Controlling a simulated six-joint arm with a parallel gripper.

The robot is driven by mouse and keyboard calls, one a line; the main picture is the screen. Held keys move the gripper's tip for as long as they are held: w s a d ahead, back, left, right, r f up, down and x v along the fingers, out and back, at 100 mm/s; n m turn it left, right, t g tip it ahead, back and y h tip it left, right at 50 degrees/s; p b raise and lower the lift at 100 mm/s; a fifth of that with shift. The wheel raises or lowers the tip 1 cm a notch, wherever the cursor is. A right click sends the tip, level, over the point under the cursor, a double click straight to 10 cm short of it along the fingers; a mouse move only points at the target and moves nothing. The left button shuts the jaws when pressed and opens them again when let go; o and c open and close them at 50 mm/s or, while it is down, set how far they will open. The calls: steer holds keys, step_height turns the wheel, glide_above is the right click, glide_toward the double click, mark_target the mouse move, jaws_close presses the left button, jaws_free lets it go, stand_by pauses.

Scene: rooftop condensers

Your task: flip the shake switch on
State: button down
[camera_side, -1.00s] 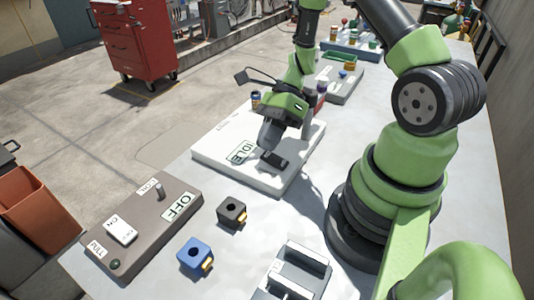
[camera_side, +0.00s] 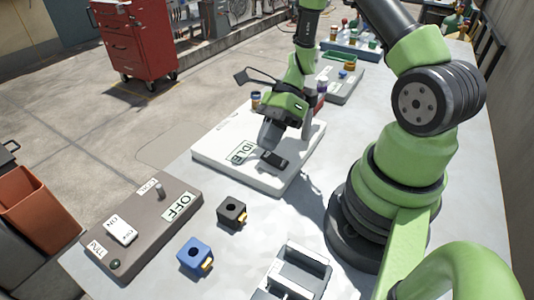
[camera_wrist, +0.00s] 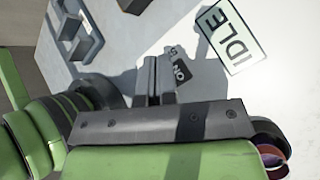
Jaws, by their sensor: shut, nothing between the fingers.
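A white box (camera_side: 222,152) stands on the table and bears a plate reading IDLE (camera_side: 242,152). Beside the plate is a small dark rocker switch (camera_side: 273,159). My gripper (camera_side: 267,143) is shut and empty, pointing down just above and beside the switch. In the wrist view its fingertips (camera_wrist: 156,72) are beside the switch's left part and hide some of it. I cannot tell whether they touch it.
A brown panel (camera_side: 155,215) with its own rocker and an OFF plate stands at the left front. A black block (camera_side: 232,212) and a blue block (camera_side: 195,256) lie near it. A grey-white rack (camera_side: 292,272) is at the front. Vials stand behind my gripper.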

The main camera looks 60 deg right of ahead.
mark_target(272, 157)
steer(key=shift+f, duration=0.1)
stand_by(0.7)
steer(key=shift+w+f, duration=0.1)
steer(key=shift+f, duration=0.25)
steer(key=shift+f, duration=0.35)
stand_by(0.6)
steer(key=shift+r, duration=0.15)
steer(key=shift+r, duration=0.65)
steer(key=shift+s+r, duration=0.2)
steer(key=shift+r, duration=0.65)
steer(key=shift+s+r, duration=0.15)
steer(key=shift+r, duration=0.65)
steer(key=shift+s+r, duration=0.2)
steer(key=shift+r, duration=0.65)
